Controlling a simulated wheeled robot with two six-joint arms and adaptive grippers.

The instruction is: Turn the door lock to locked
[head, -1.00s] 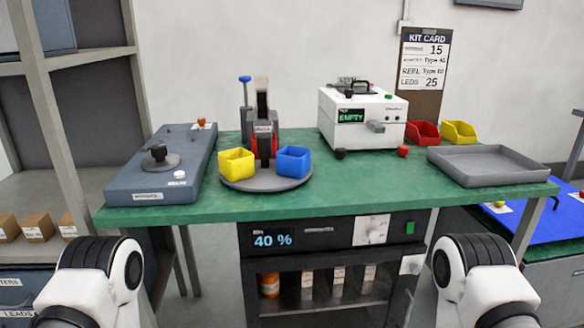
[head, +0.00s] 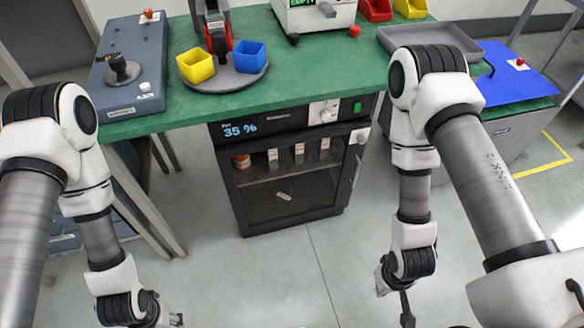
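The dark cabinet (head: 290,218) with a glass door stands under the green bench. A small pale lock plate (head: 359,137) sits at the upper right of its door, above a vertical handle (head: 355,172). Which way the lock is turned is too small to tell. My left gripper (head: 176,319) is low at the bottom edge, well left of the lock and mostly cut off. My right gripper (head: 407,308) hangs low at the bottom edge, right of and nearer than the cabinet, and is partly cut off. Both are apart from the cabinet.
The cabinet's top panel has a display (head: 240,128) reading 35 %, a white dial (head: 323,112) and a green button (head: 357,107). The green bench top (head: 310,75) overhangs it. Yellow (head: 195,66) and blue (head: 249,56) bins stand above. Floor in front is clear.

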